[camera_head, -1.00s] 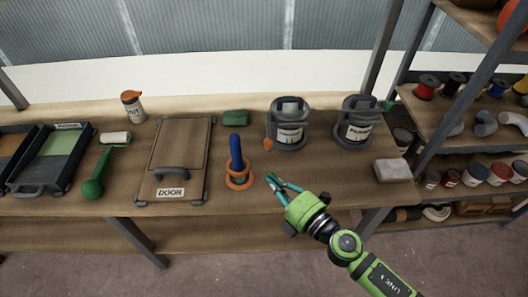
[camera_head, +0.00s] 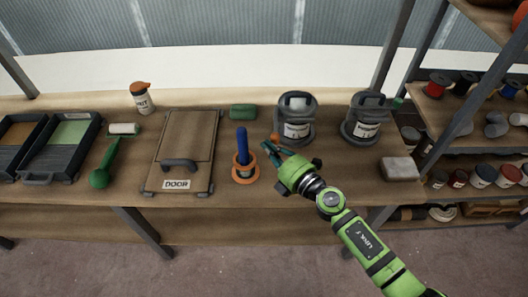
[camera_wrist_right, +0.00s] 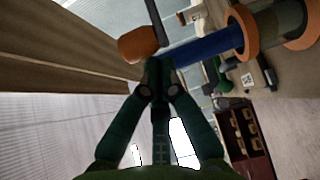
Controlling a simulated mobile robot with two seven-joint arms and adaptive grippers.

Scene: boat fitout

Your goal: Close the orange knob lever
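The orange knob (camera_head: 276,136) sits at the lower left of the left grey labelled can (camera_head: 297,128), near the bench top. In the right wrist view the orange knob (camera_wrist_right: 138,45) shows just beyond the fingertips, beside a thin dark rod. My right gripper (camera_head: 267,145) is just in front of and left of the knob. Its two fingers come together at the tips (camera_wrist_right: 157,76), with nothing seen held between them. I cannot tell whether the tips touch the knob. My left gripper is in neither view.
A blue post on an orange ring base (camera_head: 245,176) stands close left of my right gripper. A second grey can (camera_head: 366,122) stands to the right, with a pale block (camera_head: 400,169) beyond it. A door panel (camera_head: 182,152) and a green block (camera_head: 243,111) lie further left.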

